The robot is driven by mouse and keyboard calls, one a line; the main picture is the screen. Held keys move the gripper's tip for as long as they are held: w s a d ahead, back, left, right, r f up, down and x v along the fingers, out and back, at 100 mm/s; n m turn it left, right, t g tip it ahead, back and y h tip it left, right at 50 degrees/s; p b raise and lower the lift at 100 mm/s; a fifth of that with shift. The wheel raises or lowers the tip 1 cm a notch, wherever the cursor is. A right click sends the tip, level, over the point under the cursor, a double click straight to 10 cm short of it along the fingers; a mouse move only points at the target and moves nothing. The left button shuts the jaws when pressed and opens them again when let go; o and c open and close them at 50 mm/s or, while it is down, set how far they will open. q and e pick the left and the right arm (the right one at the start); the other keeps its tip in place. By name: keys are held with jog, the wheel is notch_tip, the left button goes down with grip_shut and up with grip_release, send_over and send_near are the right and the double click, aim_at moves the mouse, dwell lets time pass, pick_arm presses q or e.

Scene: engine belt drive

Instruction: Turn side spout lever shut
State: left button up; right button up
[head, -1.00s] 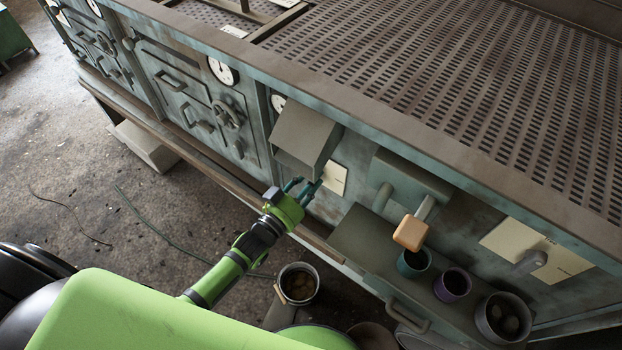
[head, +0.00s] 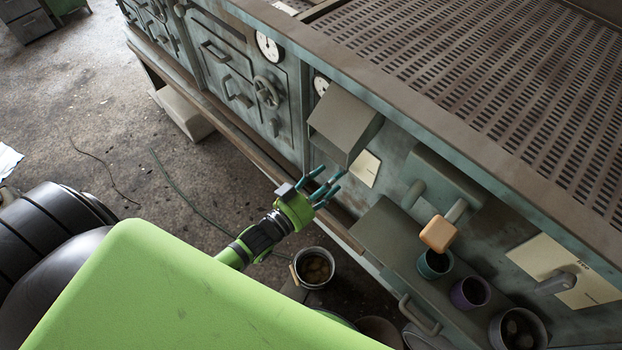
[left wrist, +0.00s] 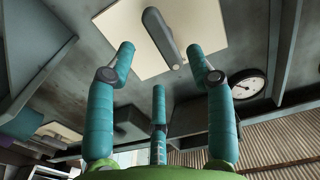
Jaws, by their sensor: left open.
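A grey lever (left wrist: 163,38) sits on a cream plate (left wrist: 128,50) on the machine's front, seen ahead of my fingers in the left wrist view. In the head view a cream plate (head: 365,168) shows beside the grey box-shaped hood (head: 342,125); no lever can be made out on it there. My left gripper (head: 325,187) is open and empty, with teal fingers spread just below the hood and left of that plate. In the left wrist view, the gripper (left wrist: 160,62) has its fingertips either side of the lever, apparently not touching it. My right gripper is not in view.
A shelf (head: 385,238) juts out at right, with a teal cup (head: 434,264), a purple cup (head: 470,292) and a grey pot (head: 517,330). An orange-knobbed lever (head: 438,234) hangs above. Another lever (head: 555,283) sits further right. A bucket (head: 314,268) stands below.

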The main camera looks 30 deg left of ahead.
pick_arm(q)
jog(key=v, duration=0.6)
jog(key=shift+s, duration=0.4)
jog(key=shift+a, duration=0.1)
